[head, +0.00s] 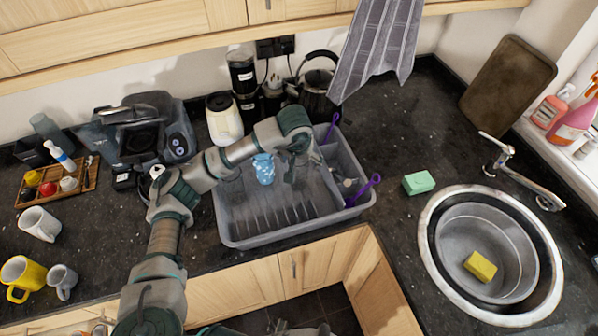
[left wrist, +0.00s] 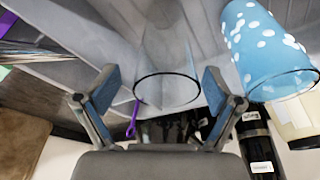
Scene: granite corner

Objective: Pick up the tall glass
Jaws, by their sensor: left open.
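The tall glass (left wrist: 168,62) is clear and see-through. In the left wrist view its round rim faces me between the two fingers, a little beyond their tips. My left gripper (left wrist: 160,88) is open and holds nothing. In the head view this gripper (head: 298,163) points down into the grey dish rack (head: 232,222); the glass is hard to make out there, partly hidden by the gripper. A blue cup with white dots (head: 264,169) stands just left of the gripper, and also shows right of the glass in the left wrist view (left wrist: 262,50).
A kettle (head: 318,88), a cream jar (head: 224,118) and black canisters (head: 242,72) stand behind the rack. Purple-handled utensils (head: 364,190) are at its right side. A grey cloth (head: 376,45) hangs above. Grey parts, probably my right arm, show at the bottom edge.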

